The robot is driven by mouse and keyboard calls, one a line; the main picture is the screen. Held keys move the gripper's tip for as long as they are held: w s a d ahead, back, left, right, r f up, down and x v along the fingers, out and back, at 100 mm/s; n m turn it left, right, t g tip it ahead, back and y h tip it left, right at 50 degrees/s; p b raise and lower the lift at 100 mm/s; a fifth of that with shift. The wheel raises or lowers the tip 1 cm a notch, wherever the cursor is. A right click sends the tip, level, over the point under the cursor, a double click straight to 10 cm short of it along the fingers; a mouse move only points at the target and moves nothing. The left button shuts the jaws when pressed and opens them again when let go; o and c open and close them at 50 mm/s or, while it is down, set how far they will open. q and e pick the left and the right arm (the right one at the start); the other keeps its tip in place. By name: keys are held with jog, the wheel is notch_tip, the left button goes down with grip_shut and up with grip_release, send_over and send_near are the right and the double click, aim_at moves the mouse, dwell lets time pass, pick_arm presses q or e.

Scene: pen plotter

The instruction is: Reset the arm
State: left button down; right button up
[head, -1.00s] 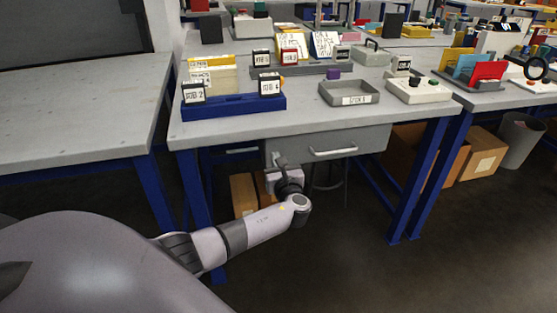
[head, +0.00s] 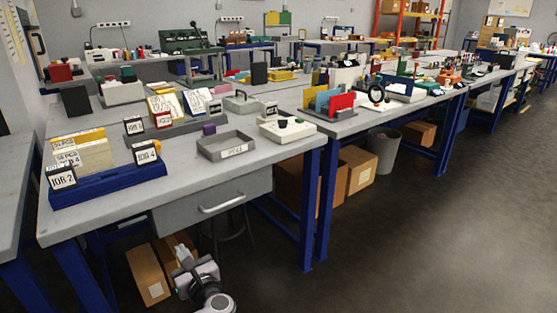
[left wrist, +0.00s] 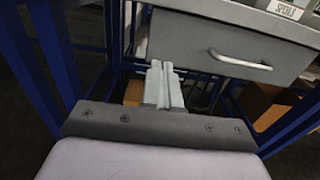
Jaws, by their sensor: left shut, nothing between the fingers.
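My left gripper (head: 184,257) is low in front of the near bench, below and left of the drawer handle. In the left wrist view its two fingers (left wrist: 161,72) are together with nothing between them. The grey drawer (head: 215,203) under the benchtop looks closed. Its bar handle also shows in the left wrist view (left wrist: 240,60), to the right of the fingertips and apart from them. My right gripper is in neither view.
The near bench (head: 95,222) holds a blue rack (head: 110,187) with job cards, a grey tray (head: 226,146) and a white button box (head: 288,131). Cardboard boxes (head: 147,275) lie under it. Blue legs (head: 308,210) stand at its sides. The floor at right (head: 430,240) is clear.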

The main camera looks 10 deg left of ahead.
pick_arm(q)
jog(key=s+d+f+n+g+h, duration=0.2)
jog(key=s+d+f+n+h, duration=1.2)
jog(key=s, duration=0.3)
jog(key=s+d+r+n+t+h, duration=0.1)
jog(key=s+d+r+n+h, duration=0.2)
jog(key=s+r+n, duration=0.5)
notch_tip(320, 180, up, 8)
jog(key=w+a+n+p, duration=0.1)
jog(key=p, duration=1.3)
jog(key=shift+w+a+f+y, duration=0.15)
jog(key=shift+w+y, duration=0.15)
